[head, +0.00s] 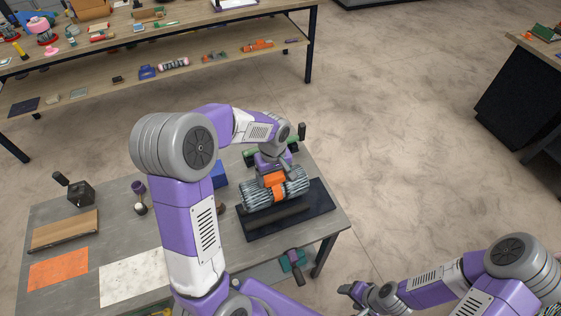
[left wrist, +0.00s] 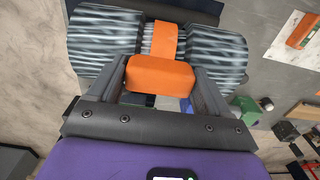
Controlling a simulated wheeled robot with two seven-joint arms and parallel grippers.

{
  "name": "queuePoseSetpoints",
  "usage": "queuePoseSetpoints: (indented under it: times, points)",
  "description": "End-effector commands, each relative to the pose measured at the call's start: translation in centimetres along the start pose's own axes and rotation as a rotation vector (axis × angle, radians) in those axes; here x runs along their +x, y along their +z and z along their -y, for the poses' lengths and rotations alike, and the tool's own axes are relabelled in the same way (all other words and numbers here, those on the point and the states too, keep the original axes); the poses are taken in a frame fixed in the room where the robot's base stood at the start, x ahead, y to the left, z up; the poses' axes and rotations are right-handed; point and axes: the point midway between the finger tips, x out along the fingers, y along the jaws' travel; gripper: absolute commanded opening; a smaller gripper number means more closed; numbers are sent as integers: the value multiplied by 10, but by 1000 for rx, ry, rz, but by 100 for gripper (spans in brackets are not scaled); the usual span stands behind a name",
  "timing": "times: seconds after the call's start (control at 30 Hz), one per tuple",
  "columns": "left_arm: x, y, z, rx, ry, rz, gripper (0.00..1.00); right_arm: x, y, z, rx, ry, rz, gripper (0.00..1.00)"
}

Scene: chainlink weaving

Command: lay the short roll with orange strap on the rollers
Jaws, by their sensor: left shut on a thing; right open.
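The short roll (head: 255,196) is a grey, ridged mesh cylinder with an orange strap (left wrist: 165,38) around its middle. It shows large in the left wrist view (left wrist: 100,45). My left gripper (head: 272,170) is shut on the orange block (left wrist: 160,76) on the strap, with one finger on each side. The roll appears over the back part of a black base (head: 312,205) at the table's right end. I cannot tell whether it touches the base, and the rollers are not clearly seen. My right gripper (head: 352,289) is open and empty, beyond the table's front right.
The grey table (head: 110,221) also holds a crank box (head: 81,193), a wooden board (head: 65,230), an orange sheet (head: 58,268), a white slab (head: 133,277) and a blue block (head: 218,175). A green piece lies behind the roll. Open floor lies right.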

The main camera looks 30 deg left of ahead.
Motion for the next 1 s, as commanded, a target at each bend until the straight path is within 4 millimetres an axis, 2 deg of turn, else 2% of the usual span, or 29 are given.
queuePoseSetpoints:
  times: [0.47, 0.67, 1.0]
  points:
    - [3, 1, -1, 3, 3, -2, 0, 5, 0, -2, 0, 0, 0, 64]
    - [19, 1, -1, 3, 3, -1, 0, 17, -1, -6, 0, 0, 0, 64]
    - [57, 0, -1, 3, 2, -1, 0, 46, -2, -18, 0, 0, 0, 64]
